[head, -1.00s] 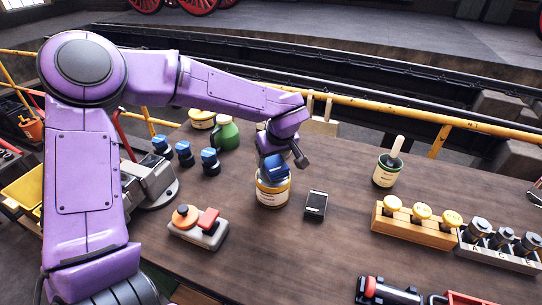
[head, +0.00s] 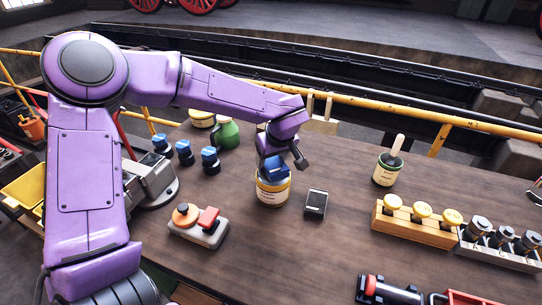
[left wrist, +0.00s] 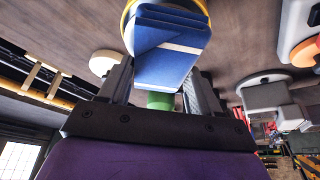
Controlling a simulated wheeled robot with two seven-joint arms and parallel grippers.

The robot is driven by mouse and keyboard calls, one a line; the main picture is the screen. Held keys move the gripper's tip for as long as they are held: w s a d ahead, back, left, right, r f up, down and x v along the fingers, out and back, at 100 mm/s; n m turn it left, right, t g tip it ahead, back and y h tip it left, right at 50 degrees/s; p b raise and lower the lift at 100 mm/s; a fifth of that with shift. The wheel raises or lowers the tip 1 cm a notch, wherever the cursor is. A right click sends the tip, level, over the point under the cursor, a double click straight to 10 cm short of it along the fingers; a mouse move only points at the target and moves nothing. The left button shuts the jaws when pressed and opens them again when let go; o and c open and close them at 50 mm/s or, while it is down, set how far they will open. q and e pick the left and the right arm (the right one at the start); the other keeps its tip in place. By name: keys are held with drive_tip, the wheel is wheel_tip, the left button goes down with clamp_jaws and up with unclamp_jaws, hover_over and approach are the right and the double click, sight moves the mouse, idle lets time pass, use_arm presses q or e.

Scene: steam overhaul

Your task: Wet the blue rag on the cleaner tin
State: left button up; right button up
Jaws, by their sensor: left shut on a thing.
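The blue rag (head: 276,169) is a folded pad with a white stripe; it fills the middle of the left wrist view (left wrist: 168,60). The cleaner tin (head: 272,190) is a round tin with a yellow band and pale label, standing on the bench. My left gripper (head: 278,160) is above the tin, pointing down, shut on the blue rag. The rag is right at the tin's top; whether it presses on it cannot be told. The fingers are partly hidden by the wrist in the head view. My right gripper is not in view.
A small dark box (head: 316,202) stands just right of the tin. A button box (head: 199,226) is front left, with several blue-topped pieces (head: 185,153) and a green jug (head: 227,134) behind. A tin with a brush (head: 387,170) and a wooden rack (head: 416,228) are at right.

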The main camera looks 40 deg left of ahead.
sight(272, 160)
use_arm(q)
drive_tip(key=shift+f, duration=0.65)
idle(0.3)
drive_tip(key=shift+r, duration=0.1)
idle(0.3)
wheel_tip(272, 160, up, 7)
drive_tip(key=p, duration=0.9)
idle(0.6)
